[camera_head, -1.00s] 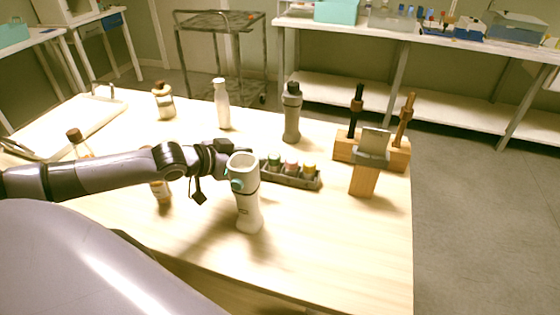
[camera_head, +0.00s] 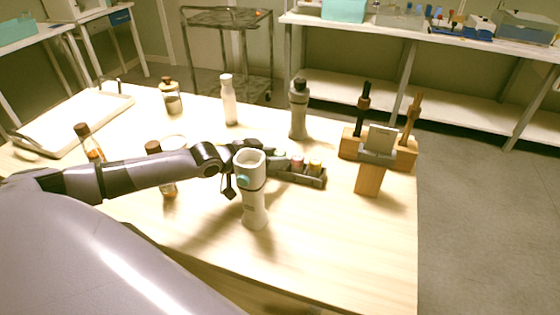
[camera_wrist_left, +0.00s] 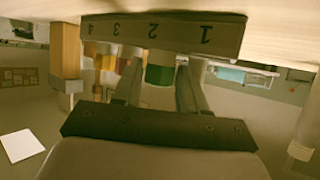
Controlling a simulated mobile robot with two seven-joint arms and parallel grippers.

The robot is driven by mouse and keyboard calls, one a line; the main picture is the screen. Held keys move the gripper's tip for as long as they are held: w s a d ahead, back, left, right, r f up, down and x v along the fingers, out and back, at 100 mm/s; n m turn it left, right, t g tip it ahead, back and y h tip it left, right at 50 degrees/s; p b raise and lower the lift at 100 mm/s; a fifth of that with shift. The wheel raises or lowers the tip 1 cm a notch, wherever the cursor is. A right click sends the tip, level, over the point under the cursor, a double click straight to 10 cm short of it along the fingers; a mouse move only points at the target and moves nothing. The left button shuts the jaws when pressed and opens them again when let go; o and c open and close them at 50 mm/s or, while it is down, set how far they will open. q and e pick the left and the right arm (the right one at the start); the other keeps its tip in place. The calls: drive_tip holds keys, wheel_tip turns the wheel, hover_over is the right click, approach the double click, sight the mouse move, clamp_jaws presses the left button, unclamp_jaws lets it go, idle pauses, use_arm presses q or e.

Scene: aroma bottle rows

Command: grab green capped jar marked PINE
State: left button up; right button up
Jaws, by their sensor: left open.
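A dark rack (camera_head: 312,180) on the wooden table holds small jars in a row, with pink-capped (camera_head: 297,161) and yellow-capped (camera_head: 315,164) ones showing. My left gripper (camera_head: 276,163) is at the rack's left end, hiding the jars there. In the left wrist view, which looks upside down, a green jar (camera_wrist_left: 160,75) stands between the open fingers of my left gripper (camera_wrist_left: 160,88), behind the rack's front (camera_wrist_left: 165,32) with its printed numbers. No PINE label is readable. My right gripper is out of view.
A grey bottle (camera_head: 298,112) and a white bottle (camera_head: 229,102) stand behind. A wooden block stand (camera_head: 350,145) with tools is to the right. The front right of the table is clear.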

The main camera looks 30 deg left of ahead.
use_arm(q)
drive_tip(key=c, duration=0.7)
